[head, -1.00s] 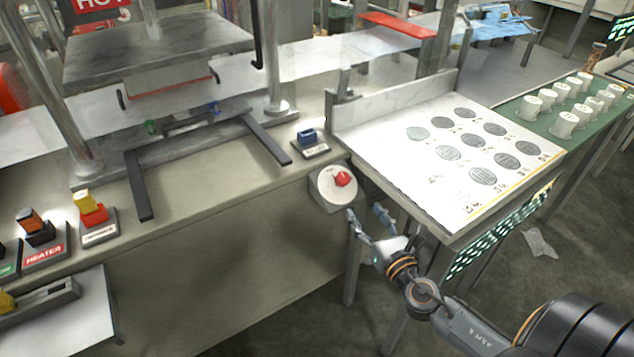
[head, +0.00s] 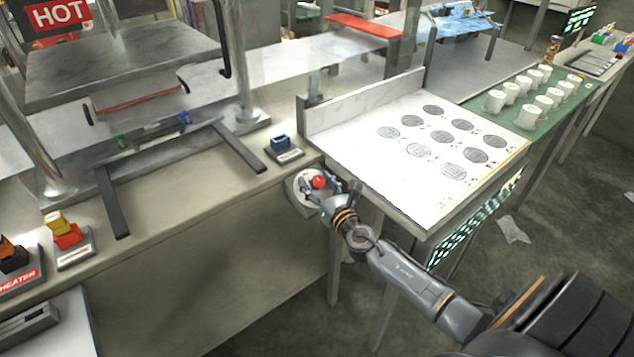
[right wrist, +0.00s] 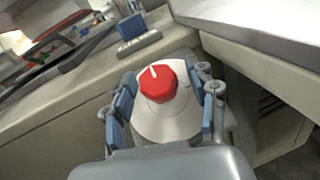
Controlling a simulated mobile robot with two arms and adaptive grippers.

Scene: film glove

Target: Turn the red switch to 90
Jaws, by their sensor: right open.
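The red switch (head: 319,182) is a small red knob on a round pale dial (head: 303,186) at the front edge of the bench. In the right wrist view the red switch (right wrist: 158,83) has a white mark pointing up and slightly left; the dial (right wrist: 165,125) is plain there and I cannot read its numbers. My right gripper (head: 334,190) is at the dial. My left gripper is not in view.
A blue switch (head: 281,141) sits on the bench behind the dial. A white board (head: 345,150) with grey circles is right of it, its edge close to my right arm. The press (head: 120,60) marked HOT stands at the left. White cups (head: 530,95) stand further right.

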